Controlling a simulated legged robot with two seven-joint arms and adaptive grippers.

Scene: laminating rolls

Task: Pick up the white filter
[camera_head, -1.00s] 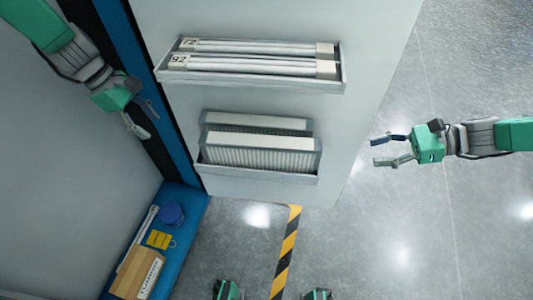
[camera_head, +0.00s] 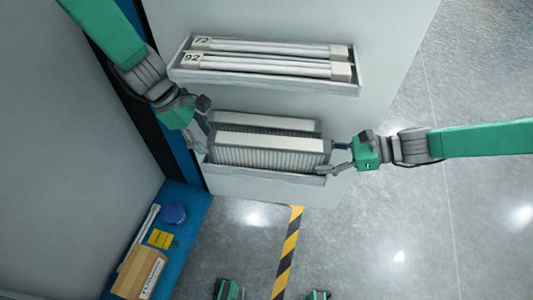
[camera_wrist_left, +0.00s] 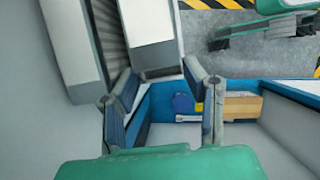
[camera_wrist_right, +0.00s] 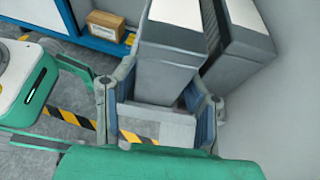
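Two white pleated filters stand in the lower rack (camera_head: 250,172) on the grey panel. The front white filter (camera_head: 268,151) has a smooth white top and shows in the left wrist view (camera_wrist_left: 150,20) and right wrist view (camera_wrist_right: 172,55). The rear filter (camera_head: 265,123) is close behind it. My left gripper (camera_head: 203,142) is at the front filter's left end; its fingers are apart in the left wrist view (camera_wrist_left: 160,95). My right gripper (camera_head: 335,158) is at its right end, with fingers apart around that end in the right wrist view (camera_wrist_right: 160,100). Whether any finger touches is unclear.
An upper rack (camera_head: 265,78) holds white tubes marked 72 and 92. A blue shelf (camera_head: 190,222) at lower left carries a cardboard box (camera_head: 138,272), a yellow tag (camera_head: 160,239) and a blue round item (camera_head: 173,213). Open floor lies to the right.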

